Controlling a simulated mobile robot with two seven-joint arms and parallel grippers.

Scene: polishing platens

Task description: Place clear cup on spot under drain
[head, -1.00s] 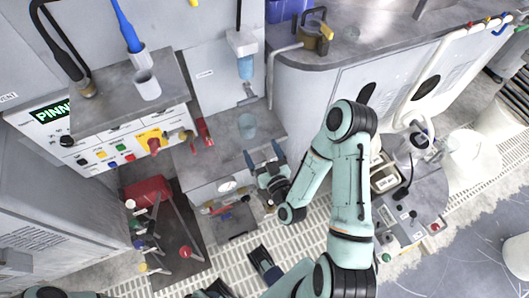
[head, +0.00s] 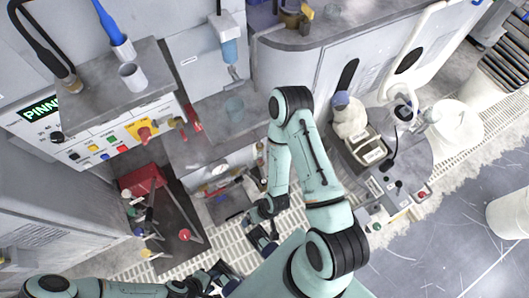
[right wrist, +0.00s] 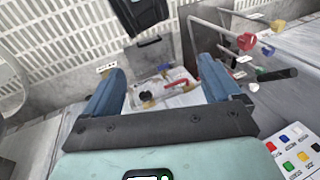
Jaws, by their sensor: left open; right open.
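My right gripper (head: 262,228) is open and empty, below and apart from the cup in the picture. In the right wrist view its two blue fingers (right wrist: 160,85) are spread with nothing between them; the cup does not show there. My left gripper (head: 225,276) is open at the bottom of the head view, far from the cup; I see nothing in it.
A round grey machine (head: 410,155) stands at right.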

